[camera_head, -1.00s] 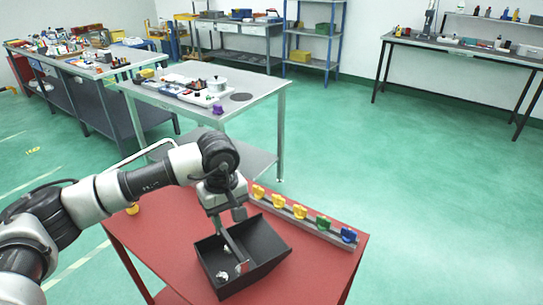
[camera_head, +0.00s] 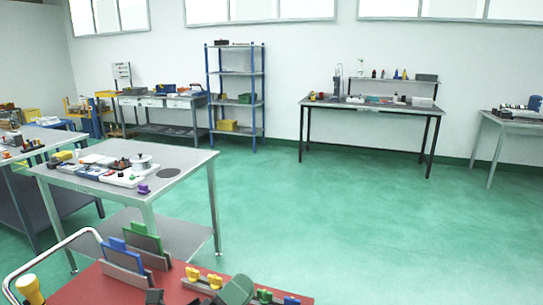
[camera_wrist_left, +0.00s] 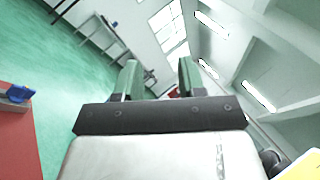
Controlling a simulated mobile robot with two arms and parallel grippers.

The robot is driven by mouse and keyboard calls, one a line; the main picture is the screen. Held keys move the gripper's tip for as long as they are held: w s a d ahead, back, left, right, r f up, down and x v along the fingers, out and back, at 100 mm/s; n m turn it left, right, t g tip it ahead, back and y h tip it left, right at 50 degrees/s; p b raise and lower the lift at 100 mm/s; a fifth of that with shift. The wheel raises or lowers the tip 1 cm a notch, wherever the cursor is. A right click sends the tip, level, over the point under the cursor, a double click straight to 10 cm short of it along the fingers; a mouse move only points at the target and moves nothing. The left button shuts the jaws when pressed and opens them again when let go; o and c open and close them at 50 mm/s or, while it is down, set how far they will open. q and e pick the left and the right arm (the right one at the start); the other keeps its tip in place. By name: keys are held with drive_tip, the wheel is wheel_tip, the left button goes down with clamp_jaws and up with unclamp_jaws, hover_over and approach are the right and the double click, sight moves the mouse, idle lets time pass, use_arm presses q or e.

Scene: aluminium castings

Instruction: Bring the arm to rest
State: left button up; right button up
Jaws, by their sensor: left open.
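My left gripper (camera_wrist_left: 160,78) is open in the left wrist view. Its two fingers stand apart with nothing between them, and the wall, window and ceiling lights show beyond. In the head view, a dark green part that looks like my left gripper (camera_head: 236,290) shows at the bottom edge, in front of the row of knobs on the red table (camera_head: 90,288). The rest of the arm is out of that frame. My right gripper is not in view.
Yellow knobs (camera_head: 193,274), a green knob (camera_head: 264,296) and a blue knob (camera_head: 291,301) stand in a row on the red table. Blue and green pieces (camera_head: 140,243) stand in upright holders. A grey table (camera_head: 190,160) stands behind. Open green floor (camera_head: 350,220) lies right.

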use_arm(q)
drive_tip(key=s+a+f+n+g+y, duration=0.2)
drive_tip(key=a+f+n+y, duration=1.2)
drive_tip(key=n, duration=0.7)
drive_tip(key=s+a+f+n+g+y, duration=0.1)
drive_tip(key=s+f+n+g, duration=0.3)
drive_tip(key=s+f+g, duration=0.4)
drive_tip(key=s+a+f+n+g, duration=0.1)
drive_tip(key=s+f+n+g, duration=0.3)
drive_tip(key=s, duration=0.7)
wheel_tip(320, 180, down, 26)
drive_tip(key=s+a+f+g, duration=0.1)
drive_tip(key=s+a+f, duration=0.1)
drive_tip(key=s+f, duration=1.4)
drive_tip(key=shift+s+a+g+y, duration=0.25)
drive_tip(key=shift+s+g+y, duration=0.05)
drive_tip(key=shift+s+g, duration=0.15)
